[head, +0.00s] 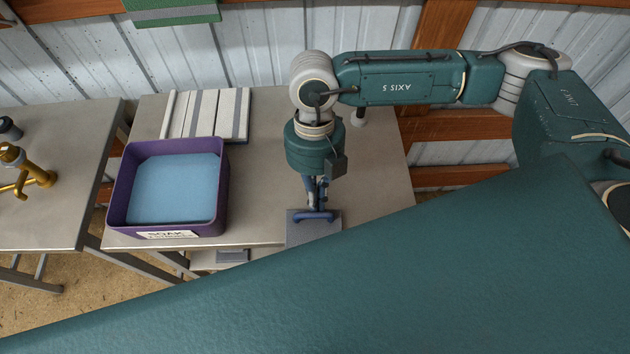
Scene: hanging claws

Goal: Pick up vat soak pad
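A dark grey square pad (300,235) with a blue bar handle (316,217) lies at the front edge of the metal table; part of it is hidden by my teal arm link. I take it for the vat soak pad, though its name does not show. My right gripper (317,201) points down right at the blue handle. Its fingers are small and partly merge with the handle, so I cannot tell whether they are closed on it. A purple vat (222,190) with a label reading "SOAK" stands to the left, with a flat light blue surface inside. My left gripper is out of view.
The metal table (262,190) is clear between vat and gripper. Pale slatted panels (207,115) lie behind the vat. A second table (60,215) at the left holds a brass tap-like fitting (35,177). A corrugated wall with wooden beams stands behind.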

